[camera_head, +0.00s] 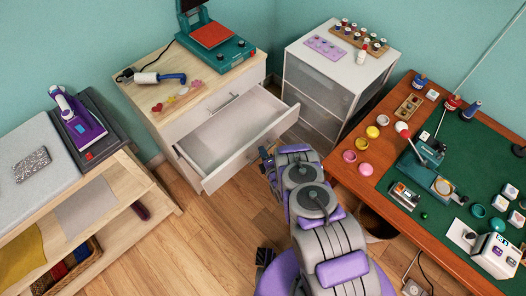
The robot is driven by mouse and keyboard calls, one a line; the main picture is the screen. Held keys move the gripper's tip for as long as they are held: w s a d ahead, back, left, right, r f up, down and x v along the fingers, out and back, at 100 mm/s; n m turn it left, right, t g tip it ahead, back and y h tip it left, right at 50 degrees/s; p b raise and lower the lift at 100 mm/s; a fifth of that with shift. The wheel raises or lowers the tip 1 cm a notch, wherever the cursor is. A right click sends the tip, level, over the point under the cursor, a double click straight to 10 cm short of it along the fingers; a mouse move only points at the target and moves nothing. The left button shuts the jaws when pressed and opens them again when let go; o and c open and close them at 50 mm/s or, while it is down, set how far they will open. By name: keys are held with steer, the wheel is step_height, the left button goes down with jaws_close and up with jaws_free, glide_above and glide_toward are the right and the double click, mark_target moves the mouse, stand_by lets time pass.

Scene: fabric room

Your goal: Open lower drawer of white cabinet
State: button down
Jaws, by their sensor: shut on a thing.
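The white-fronted cabinet with a light wood top (150,95) stands against the back wall. Its upper drawer (225,100) is shut, with a bar handle on its front. The drawer below it (225,145) is pulled well out; its inside looks empty. My gripper (266,156) is at the outer side of this drawer's front panel, right of its middle, and seems shut on the drawer handle. The handle and the fingertips are mostly hidden by the wrist and the panel's edge.
A white cabinet with grey drawers (318,88) stands close to the right of the open drawer. A work table with a green mat (460,150) is at the right. A wooden shelf bench (120,180) is at the left. Wood floor (200,245) is clear in front.

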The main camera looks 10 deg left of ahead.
steer(key=shift+w+a+f, duration=0.1)
steer(key=shift+a+f, duration=0.2)
steer(key=shift+a, duration=0.3)
steer(key=c, duration=1.5)
jaws_free()
steer(key=shift+a+f, duration=0.1)
steer(key=shift+a, duration=0.1)
steer(key=shift+o, duration=0.3)
steer(key=shift+d+r, duration=0.3)
steer(key=shift+d, duration=0.65)
steer(key=shift+a, duration=0.45)
steer(key=shift+s, duration=0.45)
steer(key=d+v, duration=0.1)
steer(key=v, duration=1.6)
steer(key=shift+w, duration=0.3)
steer(key=shift+a, duration=0.25)
